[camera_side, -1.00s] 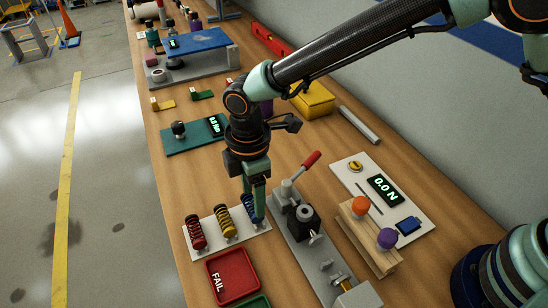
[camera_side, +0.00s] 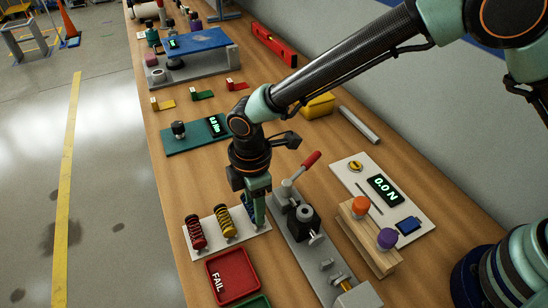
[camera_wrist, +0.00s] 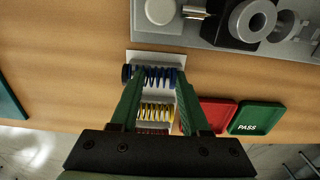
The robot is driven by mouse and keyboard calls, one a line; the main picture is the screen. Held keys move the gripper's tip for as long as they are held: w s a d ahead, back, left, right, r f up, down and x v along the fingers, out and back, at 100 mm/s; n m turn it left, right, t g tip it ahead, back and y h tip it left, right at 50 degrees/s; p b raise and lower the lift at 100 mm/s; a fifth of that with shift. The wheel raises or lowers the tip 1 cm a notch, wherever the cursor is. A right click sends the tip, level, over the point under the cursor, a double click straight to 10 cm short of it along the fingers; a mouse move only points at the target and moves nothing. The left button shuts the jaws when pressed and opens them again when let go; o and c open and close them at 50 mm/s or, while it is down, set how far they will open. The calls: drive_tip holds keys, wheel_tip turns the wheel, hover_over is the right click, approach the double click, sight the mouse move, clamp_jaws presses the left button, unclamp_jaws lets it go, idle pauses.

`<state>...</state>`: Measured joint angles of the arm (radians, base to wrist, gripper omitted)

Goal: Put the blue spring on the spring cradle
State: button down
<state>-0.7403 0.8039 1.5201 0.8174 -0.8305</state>
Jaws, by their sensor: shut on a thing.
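The blue spring (camera_wrist: 156,74) is at one end of a white rack (camera_side: 206,248), beside a yellow spring (camera_side: 226,222) and a red spring (camera_side: 195,231). My gripper (camera_wrist: 158,84) has its green fingers on either side of the blue spring and is shut on it. In the side view my gripper (camera_side: 257,208) is low at the rack and hides most of that spring. A long grey fixture (camera_side: 308,260) with a red-handled lever stands just right of the rack. I cannot tell which part is the spring cradle.
A red FAIL tray (camera_side: 232,277) and a green PASS tray (camera_wrist: 257,118) lie close to the rack. A wooden block (camera_side: 369,242) with orange and purple knobs and a white readout panel (camera_side: 405,235) stand to the right. A teal board (camera_side: 185,143) lies behind.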

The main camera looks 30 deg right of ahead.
wheel_tip(320, 180, up, 19)
drive_tip(key=w+d+r+m, duration=0.1)
drive_tip(key=w+d+m, duration=0.1)
drive_tip(key=d+m, duration=0.65)
drive_tip(key=w+d+r+m, duration=0.1)
drive_tip(key=w+d+m, duration=0.15)
drive_tip(key=d, duration=1.15)
drive_tip(key=s+d+f+m, duration=0.4)
drive_tip(key=s+d+m, duration=0.25)
drive_tip(key=d, duration=0.35)
drive_tip(key=w+a+r+n, duration=0.1)
drive_tip(key=a+n, duration=0.7)
drive_tip(key=a, duration=0.8)
drive_tip(key=w+a+r+n, duration=0.1)
drive_tip(key=a+r+n, duration=0.1)
drive_tip(key=a+n, duration=0.7)
drive_tip(key=a, duration=0.7)
drive_tip(key=shift+a, duration=0.3)
drive_tip(key=shift+n, duration=0.25)
